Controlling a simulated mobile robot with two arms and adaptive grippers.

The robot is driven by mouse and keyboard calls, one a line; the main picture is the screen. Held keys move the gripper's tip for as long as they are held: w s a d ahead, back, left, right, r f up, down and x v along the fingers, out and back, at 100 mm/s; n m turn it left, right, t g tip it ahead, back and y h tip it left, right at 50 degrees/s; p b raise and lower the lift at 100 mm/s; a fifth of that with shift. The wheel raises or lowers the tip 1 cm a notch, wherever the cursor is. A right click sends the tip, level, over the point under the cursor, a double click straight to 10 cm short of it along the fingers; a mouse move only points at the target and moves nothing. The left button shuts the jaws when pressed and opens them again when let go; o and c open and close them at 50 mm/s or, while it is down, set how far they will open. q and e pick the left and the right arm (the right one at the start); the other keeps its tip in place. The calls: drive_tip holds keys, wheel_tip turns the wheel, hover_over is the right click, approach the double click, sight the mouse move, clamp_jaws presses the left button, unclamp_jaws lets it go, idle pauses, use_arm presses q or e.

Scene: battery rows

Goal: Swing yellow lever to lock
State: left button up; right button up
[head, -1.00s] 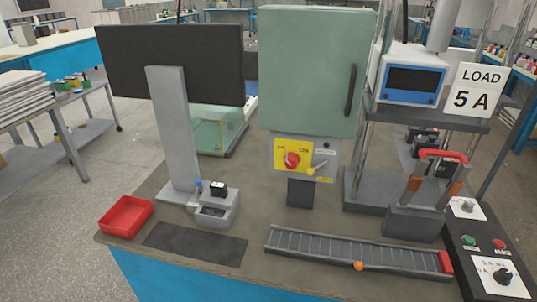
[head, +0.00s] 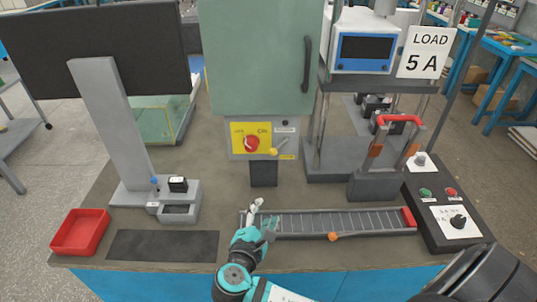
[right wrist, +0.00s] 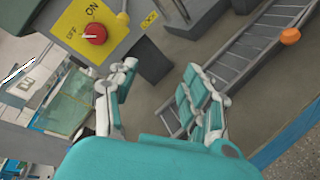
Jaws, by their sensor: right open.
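The yellow lever (head: 275,150) is small and sits on the front of the grey switch box (head: 291,139) under the green cabinet. Its knob end points down and left. In the right wrist view the lever (right wrist: 123,18) shows at the top, beside the yellow plate with the red ON/OFF knob (right wrist: 95,34). My right gripper (head: 261,217) is open and empty, below and in front of the switch box, near the left end of the roller track. Its spread fingers (right wrist: 160,80) show in the right wrist view, apart from the lever. My left gripper is not in view.
The roller track (head: 330,223) with an orange ball (head: 332,236) lies at front right. A battery tester with a red handle (head: 398,119) and a dark control panel (head: 445,205) stand right. A red tray (head: 80,232) and dark mat (head: 162,245) lie left.

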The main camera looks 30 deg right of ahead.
wheel_tip(320, 180, up, 4)
drive_tip(key=w+f+n+t+h, duration=0.1)
drive_tip(key=w+n+t+h, duration=0.1)
drive_tip(key=w, duration=0.1)
drive_tip(key=p, duration=0.3)
approach(272, 155)
drive_tip(key=x, duration=0.8)
drive_tip(key=shift+r, duration=0.1)
drive_tip(key=shift+w+d, duration=0.5)
drive_tip(key=shift+d, duration=0.05)
